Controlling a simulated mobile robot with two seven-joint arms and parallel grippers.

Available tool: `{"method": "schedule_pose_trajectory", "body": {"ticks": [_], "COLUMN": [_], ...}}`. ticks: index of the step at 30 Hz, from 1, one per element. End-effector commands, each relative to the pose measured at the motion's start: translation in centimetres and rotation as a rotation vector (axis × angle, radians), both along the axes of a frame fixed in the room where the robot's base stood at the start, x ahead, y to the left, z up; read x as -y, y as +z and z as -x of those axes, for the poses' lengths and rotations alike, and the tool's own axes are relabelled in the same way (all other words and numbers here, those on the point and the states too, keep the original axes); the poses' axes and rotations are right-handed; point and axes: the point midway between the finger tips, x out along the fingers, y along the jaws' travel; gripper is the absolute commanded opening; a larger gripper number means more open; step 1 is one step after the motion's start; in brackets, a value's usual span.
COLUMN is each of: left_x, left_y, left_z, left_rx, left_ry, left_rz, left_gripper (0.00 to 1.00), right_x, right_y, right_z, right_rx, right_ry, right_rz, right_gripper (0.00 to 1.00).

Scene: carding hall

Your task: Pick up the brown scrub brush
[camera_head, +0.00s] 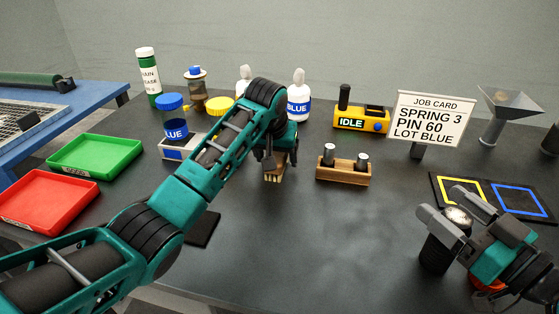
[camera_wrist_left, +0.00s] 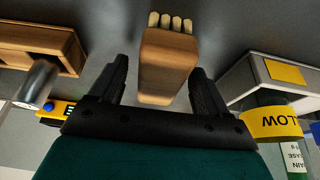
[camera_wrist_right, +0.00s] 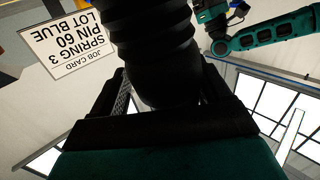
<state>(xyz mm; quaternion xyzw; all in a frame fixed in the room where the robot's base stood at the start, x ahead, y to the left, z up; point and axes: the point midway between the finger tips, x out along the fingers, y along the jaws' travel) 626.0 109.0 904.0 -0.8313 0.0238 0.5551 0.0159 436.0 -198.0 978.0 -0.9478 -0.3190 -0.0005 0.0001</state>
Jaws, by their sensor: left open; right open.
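The brown scrub brush (camera_wrist_left: 168,65) lies on the dark table with its pale bristle tufts at the far end in the left wrist view. In the head view the brush (camera_head: 274,174) shows partly, below my left gripper (camera_head: 276,158). My left gripper is open, and in its wrist view the wooden block's near end is between the two fingers (camera_wrist_left: 160,88), with gaps on both sides. My right gripper (camera_head: 452,207) is open at the right front of the table, around or close to a dark ribbed object (camera_head: 438,250); I cannot tell if they touch.
A wooden block with metal pins (camera_head: 343,171) stands right of the brush. The white box (camera_head: 181,147), blue-lidded jar (camera_head: 173,118) and bottles are left and behind. Green (camera_head: 95,157) and red (camera_head: 47,202) trays lie far left.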

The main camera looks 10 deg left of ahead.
Motion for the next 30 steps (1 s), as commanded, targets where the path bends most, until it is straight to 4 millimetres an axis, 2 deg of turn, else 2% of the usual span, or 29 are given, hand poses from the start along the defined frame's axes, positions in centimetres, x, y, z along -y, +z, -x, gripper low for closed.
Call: {"method": "schedule_pose_trajectory", "body": {"ticks": [20,30], "left_x": [0.01,0.0], "left_y": [-0.51,-0.49], "left_z": [0.03,0.01], "left_rx": [-0.001,0.0], "left_ry": [0.0,0.0], "left_rz": [0.0,0.0], "left_gripper": [0.77,0.46], "right_x": [0.0,0.0], "right_y": [-0.15,-0.15], "right_z": [0.01,0.01], "right_rx": [-0.002,-0.002], "right_ry": [0.0,0.0], "right_rz": [0.002,0.002], "right_gripper": [0.77,0.77]}}
